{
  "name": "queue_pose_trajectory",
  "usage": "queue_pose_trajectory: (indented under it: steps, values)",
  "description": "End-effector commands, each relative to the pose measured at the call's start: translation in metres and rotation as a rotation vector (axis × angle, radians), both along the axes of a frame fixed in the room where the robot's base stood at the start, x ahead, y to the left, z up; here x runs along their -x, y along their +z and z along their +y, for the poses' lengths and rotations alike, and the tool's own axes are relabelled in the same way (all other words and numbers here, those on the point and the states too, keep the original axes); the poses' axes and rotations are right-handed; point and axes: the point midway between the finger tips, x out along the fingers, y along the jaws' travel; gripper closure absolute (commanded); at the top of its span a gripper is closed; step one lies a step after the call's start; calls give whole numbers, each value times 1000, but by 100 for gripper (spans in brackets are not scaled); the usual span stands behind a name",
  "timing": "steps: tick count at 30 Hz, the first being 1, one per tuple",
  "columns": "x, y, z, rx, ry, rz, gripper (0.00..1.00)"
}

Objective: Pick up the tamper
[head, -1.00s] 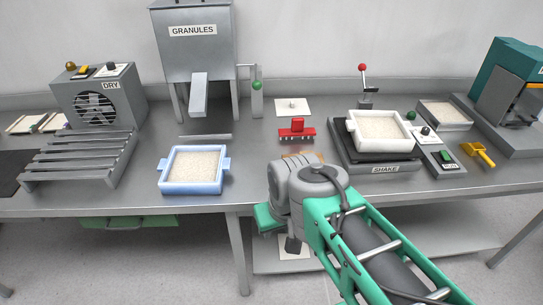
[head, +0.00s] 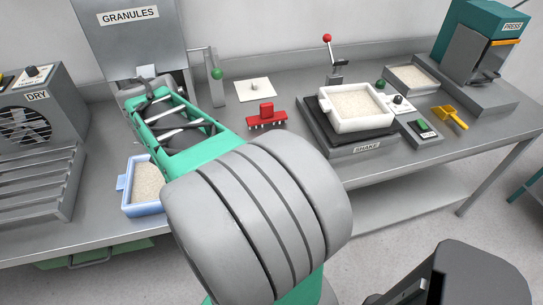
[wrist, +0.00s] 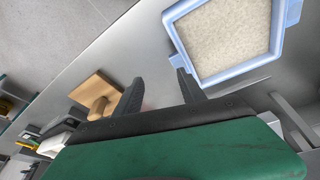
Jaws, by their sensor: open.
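A wooden block with a round knob handle, which looks like the tamper (wrist: 91,90), lies on the steel table in the wrist view, left of my gripper (wrist: 160,88). My gripper is open, with nothing seen held between its two dark fingers. The blue tray of pale granules (wrist: 174,37) is just right of the fingers. In the head view my arm hides the gripper and the wooden block; the blue tray (head: 122,183) shows partly behind the arm.
A red toothed tool (head: 266,117) and a white plate with a knob (head: 254,90) lie on the table behind my arm. The white tray (head: 382,116) sits on the shaker (head: 335,148) to the right. A yellow scoop (head: 450,116) lies farther right.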

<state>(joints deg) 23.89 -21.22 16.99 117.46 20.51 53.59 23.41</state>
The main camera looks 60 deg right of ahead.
Motion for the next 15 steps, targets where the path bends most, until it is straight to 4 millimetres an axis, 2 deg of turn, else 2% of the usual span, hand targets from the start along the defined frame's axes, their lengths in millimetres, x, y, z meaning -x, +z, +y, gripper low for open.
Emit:
queue_pose_trajectory:
  steps: [1, 3, 6, 9, 15]
  values:
    - [21, -6, -56, 11, -282, 9, 53]
    - [58, -12, -118, 41, -645, 7, 53]
    - [109, -19, -172, 86, -1014, -1, 53]
    - [134, -23, -192, 111, -1179, -6, 53]
    - [147, -46, -203, 117, -1218, -7, 53]
